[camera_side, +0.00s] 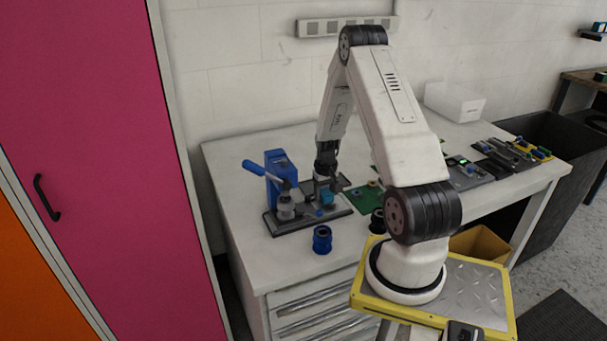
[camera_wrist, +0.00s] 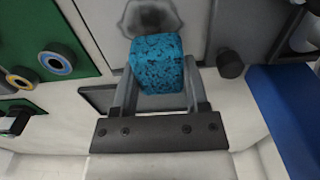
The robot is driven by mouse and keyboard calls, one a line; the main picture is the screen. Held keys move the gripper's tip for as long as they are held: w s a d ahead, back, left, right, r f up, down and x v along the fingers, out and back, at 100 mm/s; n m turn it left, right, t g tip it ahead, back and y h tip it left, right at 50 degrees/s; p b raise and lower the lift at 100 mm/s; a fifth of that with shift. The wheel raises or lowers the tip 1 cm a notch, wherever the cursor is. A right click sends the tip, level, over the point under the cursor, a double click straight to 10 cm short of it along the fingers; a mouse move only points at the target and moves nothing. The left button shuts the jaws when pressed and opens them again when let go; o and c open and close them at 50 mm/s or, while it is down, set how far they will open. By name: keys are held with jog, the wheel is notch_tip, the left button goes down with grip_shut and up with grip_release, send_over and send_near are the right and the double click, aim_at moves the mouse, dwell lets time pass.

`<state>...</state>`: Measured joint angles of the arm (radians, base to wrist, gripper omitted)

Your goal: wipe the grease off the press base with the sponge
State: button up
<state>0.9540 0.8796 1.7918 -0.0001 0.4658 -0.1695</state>
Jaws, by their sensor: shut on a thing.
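My gripper (camera_side: 327,180) is over the right part of the grey press base (camera_side: 343,208) in the side view. It is shut on the blue speckled sponge (camera_wrist: 158,64), which sits between the two fingers in the wrist view. A dark grey grease patch (camera_wrist: 152,14) marks the base in the wrist view, just beyond the sponge and partly behind it. I cannot tell whether the sponge touches the base. The blue press (camera_side: 280,170) with its lever stands on the left part of the base.
A green mat (camera_side: 364,199) with ringed parts lies right of the base. A blue spool (camera_side: 322,240) stands at the table's front, and a black one (camera_side: 377,222) stands near my arm. A white box (camera_side: 455,102) and several tools are farther right. Bare table (camera_side: 232,158) lies left.

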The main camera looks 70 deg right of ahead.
aim_at(330, 210)
jog(key=shift+s+a+f, duration=0.1)
jog(key=shift+s+a, duration=1.3)
jog(key=shift+s, duration=0.05)
jog(key=shift+r, duration=3)
jog(key=shift+r, duration=0.1)
jog(key=shift+r, duration=1.4)
